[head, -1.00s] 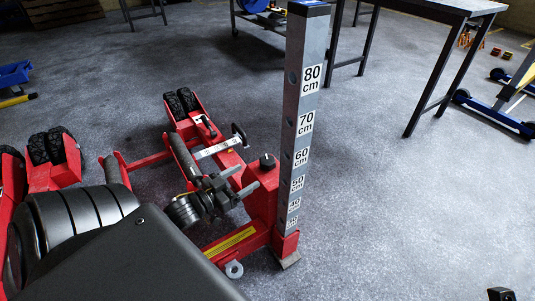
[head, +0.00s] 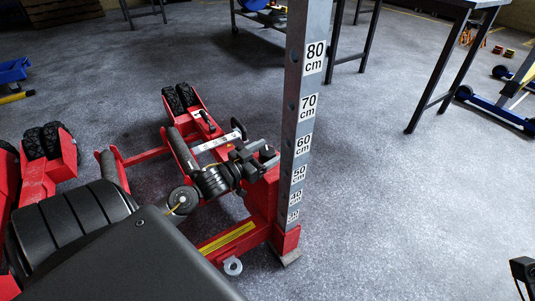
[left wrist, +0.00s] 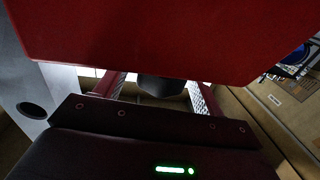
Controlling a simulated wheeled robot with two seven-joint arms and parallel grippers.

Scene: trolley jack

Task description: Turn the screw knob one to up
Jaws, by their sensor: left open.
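The trolley jack's red block (head: 262,201) stands at the foot of the grey measuring post (head: 305,120). My left gripper (head: 264,155) is at the top of this block, with its fingers open. The black knob on the block is largely covered by the gripper in the head view, so I cannot tell its setting. In the left wrist view a red surface (left wrist: 150,40) fills the top. A dark rounded part, likely the screw knob (left wrist: 162,88), shows between my two fingers, apart from both. A dark part at the lower right edge (head: 524,272) looks like my right gripper, mostly cut off.
Red jack arms with black wheels (head: 45,142) spread to the left of the block.

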